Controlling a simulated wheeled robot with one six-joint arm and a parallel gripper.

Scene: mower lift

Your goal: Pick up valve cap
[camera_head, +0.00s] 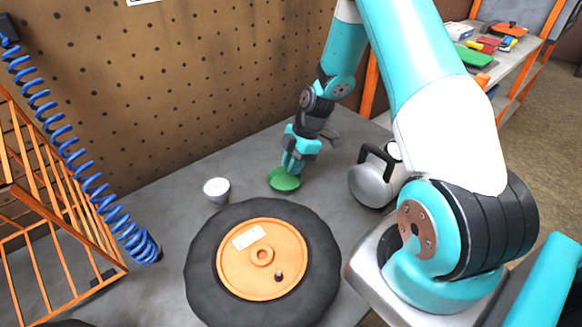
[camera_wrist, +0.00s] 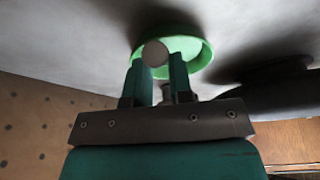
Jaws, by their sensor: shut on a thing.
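My gripper (camera_head: 292,167) points down at the green dish (camera_head: 284,181) on the grey bench. In the wrist view the two fingers of my gripper (camera_wrist: 157,68) are closed on a small grey round piece, which I take to be the valve cap (camera_wrist: 155,52). The green dish (camera_wrist: 202,50) shows just beyond the fingertips. I cannot tell whether the cap still touches the dish. In the head view the cap is hidden by the fingers.
A black tyre (camera_head: 205,270) with an orange hub (camera_head: 235,273) lies in front. A small white cup (camera_head: 217,190) stands left of the dish. A grey rounded object with a black handle (camera_head: 370,184) is close on the right. The pegboard wall (camera_head: 200,90) rises behind.

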